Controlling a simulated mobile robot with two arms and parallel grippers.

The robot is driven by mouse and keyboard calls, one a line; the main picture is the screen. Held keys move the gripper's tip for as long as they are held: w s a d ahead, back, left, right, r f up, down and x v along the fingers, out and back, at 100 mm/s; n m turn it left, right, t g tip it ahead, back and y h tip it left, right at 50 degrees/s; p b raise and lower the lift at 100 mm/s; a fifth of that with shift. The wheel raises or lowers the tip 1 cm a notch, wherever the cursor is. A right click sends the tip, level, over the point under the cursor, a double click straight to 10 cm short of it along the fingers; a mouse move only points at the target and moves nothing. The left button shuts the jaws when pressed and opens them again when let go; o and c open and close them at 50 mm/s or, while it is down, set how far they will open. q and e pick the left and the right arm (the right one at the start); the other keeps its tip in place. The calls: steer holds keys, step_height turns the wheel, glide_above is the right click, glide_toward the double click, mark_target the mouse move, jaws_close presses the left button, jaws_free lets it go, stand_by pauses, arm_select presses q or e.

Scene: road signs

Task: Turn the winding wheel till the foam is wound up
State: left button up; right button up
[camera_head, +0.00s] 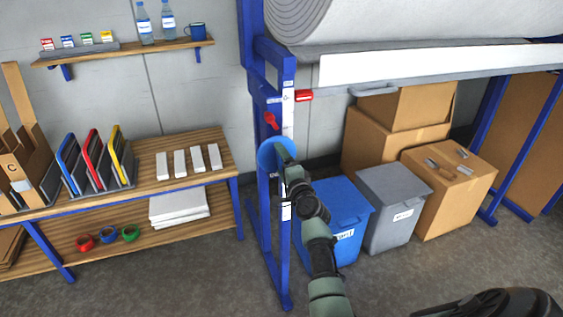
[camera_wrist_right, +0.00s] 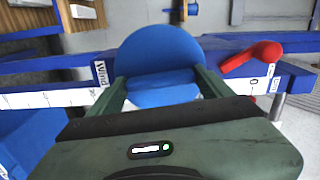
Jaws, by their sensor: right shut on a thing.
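The blue winding wheel (camera_head: 265,156) sits on the blue frame post in the head view. It also shows in the right wrist view (camera_wrist_right: 162,50), between my two fingers. My right gripper (camera_head: 281,153) is shut on the wheel, and its fingers cover part of it. The foam roll (camera_head: 400,20) lies across the top of the frame, with layered grey rings at its left end. A white sheet edge (camera_head: 430,64) hangs along the underside of the roll. My left gripper is not in view.
A red lever (camera_head: 270,120) is just above the wheel, and a red block (camera_head: 304,95) sits higher up. A blue bin (camera_head: 340,200), a grey bin (camera_head: 396,185) and cardboard boxes (camera_head: 448,190) stand right of the post. A wooden bench (camera_head: 150,190) is at left.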

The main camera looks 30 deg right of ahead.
stand_by(0.4)
steer(key=o, duration=1.3)
steer(key=v, duration=0.8)
steer(key=shift+w+f, duration=0.1)
steer(key=shift+f, duration=0.05)
